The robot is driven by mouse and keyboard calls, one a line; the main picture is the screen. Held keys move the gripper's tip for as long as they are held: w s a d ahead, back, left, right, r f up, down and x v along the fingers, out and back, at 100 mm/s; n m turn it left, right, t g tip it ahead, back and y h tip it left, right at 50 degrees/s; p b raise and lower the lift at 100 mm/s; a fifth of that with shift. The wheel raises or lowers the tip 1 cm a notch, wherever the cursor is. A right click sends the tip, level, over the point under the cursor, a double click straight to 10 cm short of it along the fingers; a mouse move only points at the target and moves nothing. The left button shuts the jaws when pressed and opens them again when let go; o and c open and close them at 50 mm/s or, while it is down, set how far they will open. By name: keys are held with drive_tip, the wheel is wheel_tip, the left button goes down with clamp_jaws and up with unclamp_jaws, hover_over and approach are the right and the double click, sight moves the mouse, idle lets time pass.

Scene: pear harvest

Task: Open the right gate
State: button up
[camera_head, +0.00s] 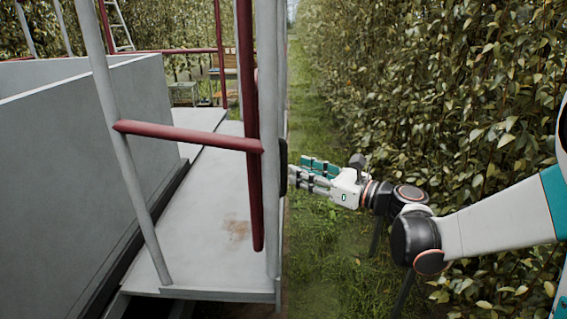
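The platform's right side has a grey upright post (268,130) and, along it, a dark red tubular frame (250,120), seen nearly edge-on. This frame appears to be the right gate, but the view does not make that certain. It stands upright beside the post. My gripper (298,178) points left, just right of the post, at about mid-height. A dark piece shows between its fingertips and the post. Whether the fingers touch the post or frame is hidden. Finger opening cannot be told from this side.
A red crossbar (190,136) joins a slanted grey post (122,150) at the platform's near end. A large grey bin (80,150) fills the left. The platform floor (200,215) is clear. A leafy hedge (450,100) stands close on the right, with a grass strip (315,255) between.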

sight(284, 187)
drive_tip(key=x, duration=0.6)
drive_tip(key=shift+w+a+p, duration=0.2)
drive_tip(key=shift+a+p, duration=0.05)
drive_tip(key=shift+p, duration=0.05)
clamp_jaws()
